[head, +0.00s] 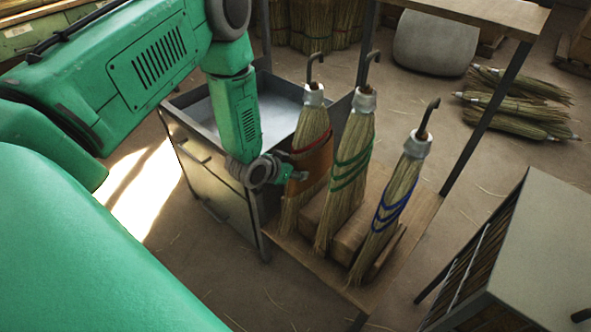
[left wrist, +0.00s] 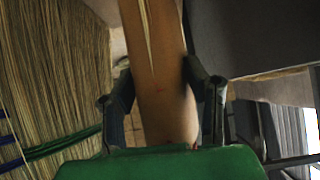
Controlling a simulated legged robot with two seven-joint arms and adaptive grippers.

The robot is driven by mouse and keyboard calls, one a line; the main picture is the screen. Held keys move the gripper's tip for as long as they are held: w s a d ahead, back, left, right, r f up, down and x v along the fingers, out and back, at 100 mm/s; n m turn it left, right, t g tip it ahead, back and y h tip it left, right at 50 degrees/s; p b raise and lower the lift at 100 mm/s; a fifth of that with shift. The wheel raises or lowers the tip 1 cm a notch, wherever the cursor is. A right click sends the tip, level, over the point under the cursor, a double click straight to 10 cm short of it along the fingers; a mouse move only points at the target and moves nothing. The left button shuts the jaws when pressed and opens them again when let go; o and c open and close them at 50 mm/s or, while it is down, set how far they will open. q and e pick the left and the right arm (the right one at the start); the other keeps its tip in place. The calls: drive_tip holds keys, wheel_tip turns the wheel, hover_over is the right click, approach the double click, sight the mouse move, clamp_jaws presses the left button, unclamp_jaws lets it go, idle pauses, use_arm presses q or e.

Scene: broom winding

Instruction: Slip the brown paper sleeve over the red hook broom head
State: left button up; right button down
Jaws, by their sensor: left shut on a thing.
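The broom with red bands (head: 311,122) stands leftmost of three hook brooms on a wooden rack, hook up. My left gripper (head: 298,175) comes from the left and is shut on the sleeve. In the left wrist view the sleeve (left wrist: 163,85) lies between both fingers, with a thin strip of straw showing near its top. My right gripper is not in view.
The green-banded broom (head: 350,160) and blue-banded broom (head: 397,200) stand close to the right. A grey metal cabinet (head: 212,165) is behind my left forearm. A rack post (head: 487,115) rises at the right. Straw bundles (head: 515,103) lie on the floor beyond.

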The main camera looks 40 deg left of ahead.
use_arm(q)
drive_tip(key=o, duration=1)
drive_tip(key=shift+s, duration=0.1)
drive_tip(key=v, duration=1.1)
drive_tip(key=shift+s+a+r, duration=0.1)
drive_tip(key=shift+s+r, duration=0.15)
drive_tip(key=shift+r, duration=0.05)
drive_tip(key=shift+s, duration=0.1)
drive_tip(key=s+d+f+g+p, duration=0.1)
drive_tip(key=s+d+f+g, duration=0.1)
drive_tip(key=s, duration=0.5)
drive_tip(key=s+d+f+g+p, duration=0.1)
drive_tip(key=s+d+g, duration=0.3)
drive_tip(key=s, duration=0.4)
drive_tip(key=s+d+f+g+p, duration=0.1)
drive_tip(key=s+d+f+g, duration=0.2)
drive_tip(key=s, duration=0.5)
drive_tip(key=shift+s+d+f+y, duration=0.1)
drive_tip(key=shift+d+y, duration=0.1)
drive_tip(key=shift+d, duration=0.2)
drive_tip(key=shift+s+d+f+y, duration=0.1)
drive_tip(key=shift+d+y, duration=0.1)
drive_tip(key=shift+d, duration=0.2)
